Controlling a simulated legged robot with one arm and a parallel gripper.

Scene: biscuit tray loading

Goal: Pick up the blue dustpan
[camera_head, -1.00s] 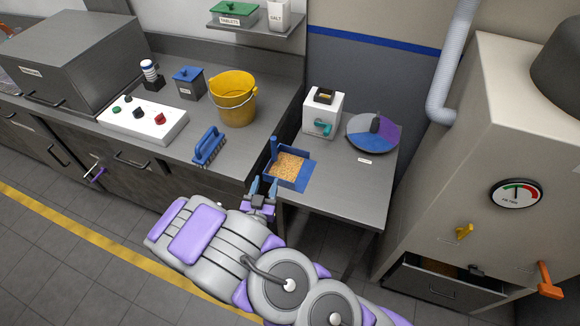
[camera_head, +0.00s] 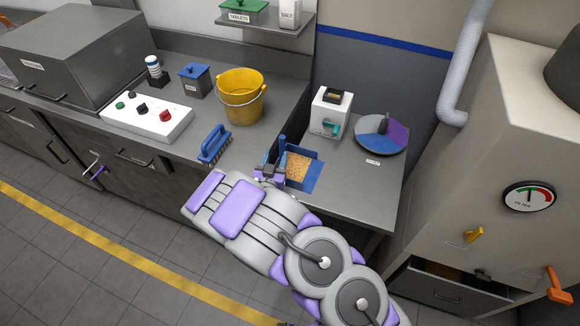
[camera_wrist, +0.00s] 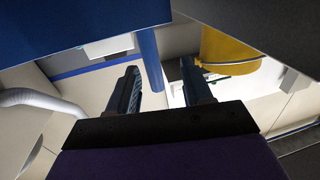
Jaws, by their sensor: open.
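The blue dustpan (camera_head: 313,170) lies on the grey side table, with tan crumbs in it and its short blue handle (camera_head: 282,146) standing upright at its left side. My gripper (camera_head: 270,165) is open and empty, just left of the handle and close to it. In the wrist view, the blue handle (camera_wrist: 150,62) shows between the two spread fingers of my gripper (camera_wrist: 162,85). I cannot tell how deep between them it sits. A large blue surface at the upper left of that view looks like the dustpan's body (camera_wrist: 70,25). My arm hides some of the table's near edge.
A blue brush (camera_head: 214,145) and a yellow bucket (camera_head: 241,95) stand on the left counter (camera_head: 182,150). A white box (camera_head: 329,112) and a coloured disc (camera_head: 382,134) sit behind the dustpan. The side table (camera_head: 365,190) is bare to its right.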

